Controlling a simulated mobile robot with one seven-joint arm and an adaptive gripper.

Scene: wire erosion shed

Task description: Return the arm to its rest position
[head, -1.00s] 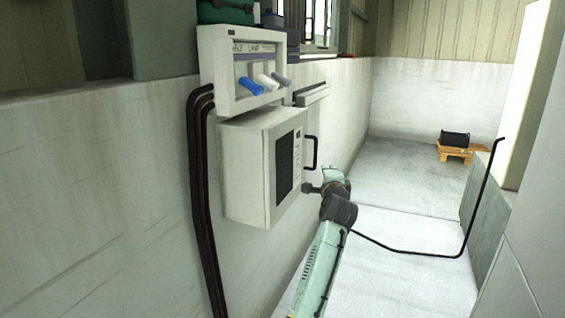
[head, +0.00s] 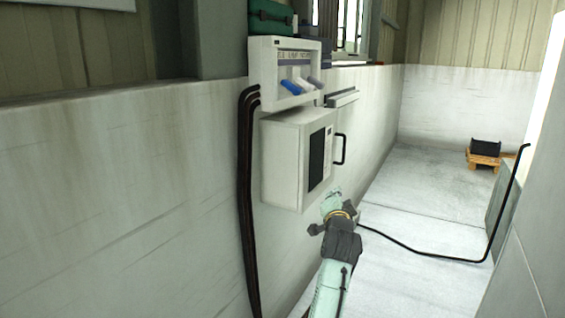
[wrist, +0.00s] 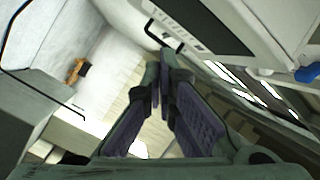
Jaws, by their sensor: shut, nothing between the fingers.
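My gripper (wrist: 160,68) shows in the wrist view with its two dark fingers brought together at the tips and nothing between them. In the head view my arm rises from the bottom, with its wrist below and in front of the white wall cabinet. The fingers cannot be made out clearly there. The cabinet (head: 283,165) has a dark window and a black handle (head: 341,149). It also shows in the wrist view (wrist: 205,22) at the upper right, apart from my fingers.
Above the cabinet is a white rack (head: 262,75) with blue, white and grey handles. Black cables (head: 246,190) run down the wall on the left. A black hose (head: 425,257) crosses the floor at right. A small pallet (head: 488,160) with a black box stands far back on open floor.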

